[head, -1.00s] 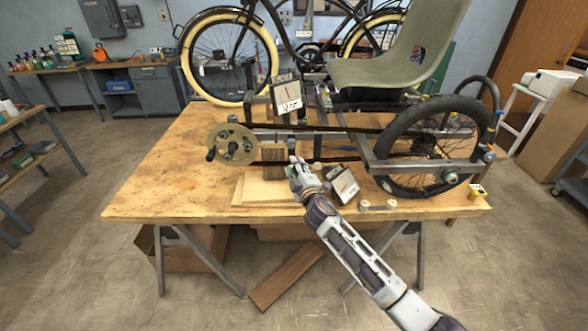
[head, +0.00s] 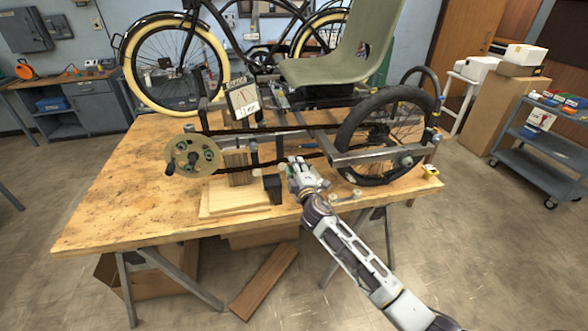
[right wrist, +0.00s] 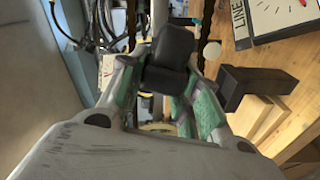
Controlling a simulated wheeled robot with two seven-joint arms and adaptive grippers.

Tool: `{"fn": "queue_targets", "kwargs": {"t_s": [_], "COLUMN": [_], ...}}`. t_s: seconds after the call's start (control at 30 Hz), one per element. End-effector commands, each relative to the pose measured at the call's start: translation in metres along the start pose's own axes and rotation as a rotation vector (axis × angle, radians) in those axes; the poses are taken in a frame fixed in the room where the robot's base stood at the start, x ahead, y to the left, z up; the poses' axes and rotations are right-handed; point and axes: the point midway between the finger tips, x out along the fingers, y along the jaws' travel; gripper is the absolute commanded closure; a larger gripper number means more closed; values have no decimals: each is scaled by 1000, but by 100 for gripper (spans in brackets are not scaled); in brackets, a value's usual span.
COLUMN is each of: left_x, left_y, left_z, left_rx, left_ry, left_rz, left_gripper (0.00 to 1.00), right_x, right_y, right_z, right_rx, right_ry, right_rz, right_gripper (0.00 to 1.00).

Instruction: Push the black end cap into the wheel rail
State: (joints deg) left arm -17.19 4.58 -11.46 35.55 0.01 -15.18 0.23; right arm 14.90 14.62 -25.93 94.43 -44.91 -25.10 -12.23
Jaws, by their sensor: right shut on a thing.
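My right gripper (head: 293,172) is over the front of the workbench, left of the black-tyred wheel (head: 385,135). In the right wrist view its green-padded fingers (right wrist: 168,88) are shut on a dark block, which I take as the black end cap (right wrist: 170,58). The cap is clear of the bench, and the fingers hide its lower part. The grey wheel rail (head: 378,154) runs in front of the wheel, right of and slightly above the gripper in the head view. I see no contact between cap and rail. My left gripper is not in view.
A black stand (head: 272,188) is just left of the gripper; a black block (right wrist: 248,88) shows in the right wrist view. The bench's left is clear.

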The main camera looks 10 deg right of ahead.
Motion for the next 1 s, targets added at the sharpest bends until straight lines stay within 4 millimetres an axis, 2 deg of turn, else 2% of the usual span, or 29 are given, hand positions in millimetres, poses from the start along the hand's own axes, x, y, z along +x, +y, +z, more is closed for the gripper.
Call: {"fn": "queue_targets", "kwargs": {"t_s": [0.7,1.0], "left_x": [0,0], "left_y": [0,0], "left_z": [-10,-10], "left_rx": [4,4], "left_ry": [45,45], "left_rz": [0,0], "left_gripper": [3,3], "right_x": [0,0], "right_y": [4,4], "right_z": [8,8], "right_rx": [-235,-270], "right_ry": [-40,-39], "right_rz": [6,5], "right_gripper": [86,86]}}
